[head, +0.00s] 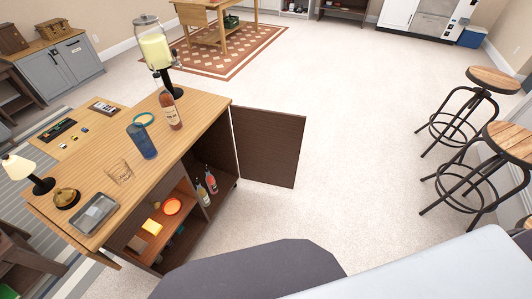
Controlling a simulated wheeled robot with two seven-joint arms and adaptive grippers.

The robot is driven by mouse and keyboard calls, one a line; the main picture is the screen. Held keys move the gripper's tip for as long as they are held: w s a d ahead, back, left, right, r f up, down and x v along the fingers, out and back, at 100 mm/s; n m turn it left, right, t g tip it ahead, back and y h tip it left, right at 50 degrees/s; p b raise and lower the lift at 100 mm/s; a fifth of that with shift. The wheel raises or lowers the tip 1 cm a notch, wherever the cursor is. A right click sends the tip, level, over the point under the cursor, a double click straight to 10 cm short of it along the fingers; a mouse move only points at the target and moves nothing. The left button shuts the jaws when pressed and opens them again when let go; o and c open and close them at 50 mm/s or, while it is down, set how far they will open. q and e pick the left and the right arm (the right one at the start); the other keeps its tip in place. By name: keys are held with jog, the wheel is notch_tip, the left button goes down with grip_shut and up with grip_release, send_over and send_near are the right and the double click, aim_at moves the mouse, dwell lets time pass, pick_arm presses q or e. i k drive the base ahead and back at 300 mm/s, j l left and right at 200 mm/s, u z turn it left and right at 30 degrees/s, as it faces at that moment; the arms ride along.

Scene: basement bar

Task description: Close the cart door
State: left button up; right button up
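The cart (190,128) stands at the left with a light wood top and dark sides. Its dark brown door (268,146) stands wide open, swung out to the right from the cart's far right corner. The cart's front is open and shows shelves inside. Bottles (205,183) stand in the right compartment, and an orange round item (172,206) and a yellow block (156,205) sit on the left shelf. Neither of my grippers is in view.
On the cart top are a drink dispenser (156,50), a bottle (169,110), a blue cup (142,141), a glass (119,171) and a grey tray (95,213). Bar stools (494,80) stand at the right. The carpet (350,130) between door and stools is clear.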

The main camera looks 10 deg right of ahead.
aim_at(268, 144)
jog(key=i+l+u, duration=0.25)
jog(key=l+u, duration=0.15)
jog(key=l, duration=0.4)
jog(key=i+l+u, duration=0.1)
jog(key=l+u, duration=0.25)
jog(key=l, duration=0.5)
jog(key=l+u, duration=0.4)
jog(key=l, duration=0.45)
jog(key=l+u, duration=0.4)
jog(key=l, duration=0.7)
jog(key=l+u, duration=0.45)
jog(key=l, duration=0.65)
jog(key=l+u, duration=0.25)
jog(key=l, duration=0.2)
jog(key=i+l+u, duration=0.1)
jog(key=l+u, duration=0.15)
jog(key=l, duration=0.25)
jog(key=i+l+u, duration=0.25)
jog(key=l, duration=0.15)
jog(key=k, duration=0.1)
